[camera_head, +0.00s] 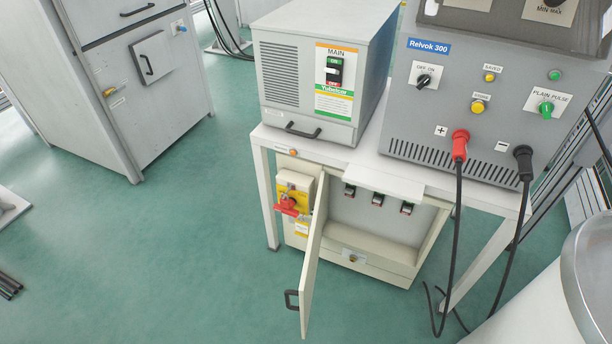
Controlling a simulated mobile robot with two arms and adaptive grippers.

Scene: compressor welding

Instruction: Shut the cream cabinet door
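The cream cabinet (378,266) stands on the floor under a white table. Its door (315,243) is hinged on the left side of the opening and stands open, swung out toward me so I see it nearly edge-on. A dark handle (291,300) sticks out from the lower left of the door. Inside the cabinet several small black switches (377,199) show along the top of a grey panel. A yellow box with a red rotary switch (289,201) is left of the door. Neither of my grippers is in view.
A grey MAIN box (305,85) and a grey Relvok 300 unit (490,105) stand on the white table (268,137). A rounded light body (590,270) fills the lower right.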

